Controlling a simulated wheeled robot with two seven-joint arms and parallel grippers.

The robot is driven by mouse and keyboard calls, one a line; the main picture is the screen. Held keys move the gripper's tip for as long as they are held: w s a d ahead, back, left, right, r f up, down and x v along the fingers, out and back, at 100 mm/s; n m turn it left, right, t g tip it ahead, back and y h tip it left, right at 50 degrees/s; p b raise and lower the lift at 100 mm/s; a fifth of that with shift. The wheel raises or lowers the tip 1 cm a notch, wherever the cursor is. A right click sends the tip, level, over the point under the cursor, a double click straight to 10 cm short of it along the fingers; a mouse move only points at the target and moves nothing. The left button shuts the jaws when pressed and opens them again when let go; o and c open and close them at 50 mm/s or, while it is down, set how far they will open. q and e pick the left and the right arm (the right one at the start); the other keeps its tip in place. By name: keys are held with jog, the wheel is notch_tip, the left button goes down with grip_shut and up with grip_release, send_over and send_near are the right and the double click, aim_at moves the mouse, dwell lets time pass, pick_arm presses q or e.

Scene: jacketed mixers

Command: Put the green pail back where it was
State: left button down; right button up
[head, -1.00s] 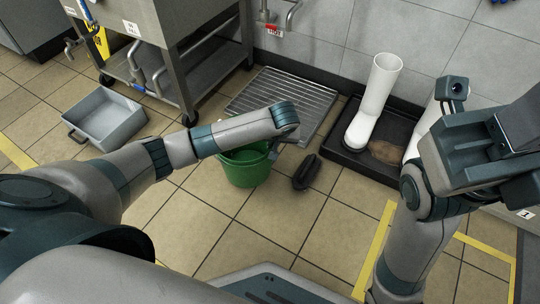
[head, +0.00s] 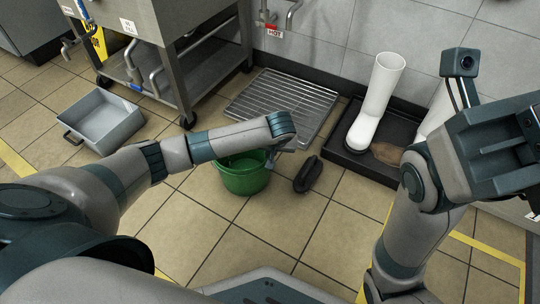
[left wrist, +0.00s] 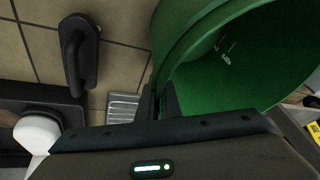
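The green pail (head: 243,181) is near the middle of the head view, roughly upright, by the tiled floor in front of the metal grate. I cannot tell whether its base touches the floor. My left gripper (head: 280,150) is at its right rim, partly hidden by my own forearm. In the left wrist view, the two dark fingers (left wrist: 160,104) lie close together on either side of the wall of the pail (left wrist: 240,60), shut on it. The pail's inside looks empty where it shows. My right gripper (head: 515,150) is at the right, away from the pail; its fingertips are unclear.
A dark handled object (head: 308,175) lies just right of the pail. The grate (head: 272,102) is behind it. A black tray (head: 346,155) holds white boots (head: 380,95). A grey bin (head: 103,122) and a wheeled steel stand (head: 185,60) are left. Front tiles are clear.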

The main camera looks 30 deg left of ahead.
pick_arm(q)
jog(key=shift+r, duration=0.1)
jog(key=c, duration=2.3)
grip_release()
jog(key=o, duration=0.3)
